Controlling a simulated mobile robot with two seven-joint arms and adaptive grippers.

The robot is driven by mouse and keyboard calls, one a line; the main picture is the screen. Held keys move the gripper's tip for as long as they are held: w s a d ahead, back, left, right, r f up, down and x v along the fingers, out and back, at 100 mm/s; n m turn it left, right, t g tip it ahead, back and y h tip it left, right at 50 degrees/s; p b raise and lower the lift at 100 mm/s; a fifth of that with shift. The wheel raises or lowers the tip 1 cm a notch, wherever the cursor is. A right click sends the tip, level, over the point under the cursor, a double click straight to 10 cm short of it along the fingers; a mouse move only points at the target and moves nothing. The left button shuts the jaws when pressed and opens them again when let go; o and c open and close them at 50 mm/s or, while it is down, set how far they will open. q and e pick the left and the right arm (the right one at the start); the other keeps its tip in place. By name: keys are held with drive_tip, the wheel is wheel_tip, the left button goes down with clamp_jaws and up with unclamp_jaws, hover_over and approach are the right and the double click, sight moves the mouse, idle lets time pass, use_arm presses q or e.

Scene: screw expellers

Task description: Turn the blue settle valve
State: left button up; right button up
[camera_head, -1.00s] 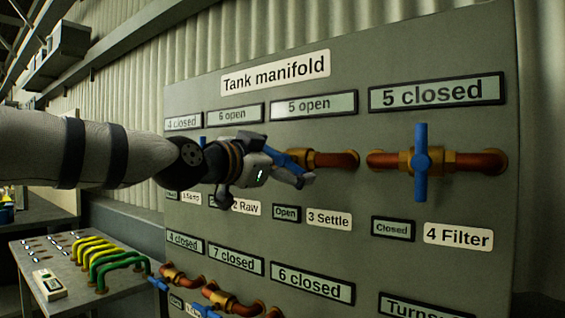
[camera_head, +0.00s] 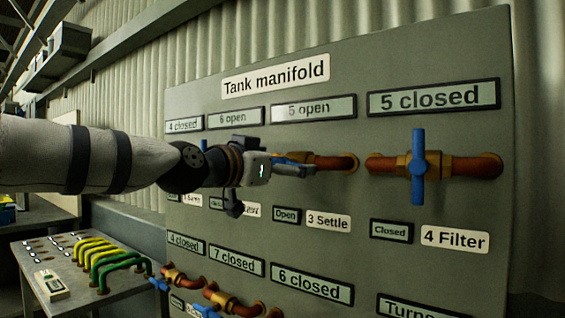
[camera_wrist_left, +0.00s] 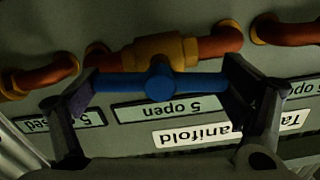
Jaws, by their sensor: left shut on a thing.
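The blue settle valve handle (camera_head: 299,157) is on the manifold panel, above the "3 Settle" label (camera_head: 327,222). A small "Open" sign (camera_head: 286,215) is beside that label, and a "5 open" display (camera_head: 314,108) is above the valve. My left gripper (camera_head: 297,168) is at the handle and hides most of it in the head view. In the left wrist view, the blue handle bar (camera_wrist_left: 160,82) spans between the two fingers of my left gripper (camera_wrist_left: 158,88), which are shut on its ends. The bar is roughly in line with its pipe. My right gripper is not in view.
The "4 Filter" valve (camera_head: 418,167) is just right of the settle valve, its blue handle upright across the pipe. More valves (camera_head: 232,302) sit in a lower row. A side bench (camera_head: 75,290) with yellow and green hoses stands at left.

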use_arm(q)
drive_tip(key=shift+f+n, duration=0.1)
drive_tip(key=shift+n, duration=0.9)
drive_tip(key=o, duration=0.9)
drive_tip(key=shift+s+a, duration=0.1)
drive_tip(key=v, duration=1.1)
drive_tip(key=shift+s+a, duration=0.15)
drive_tip(key=shift+s, duration=0.15)
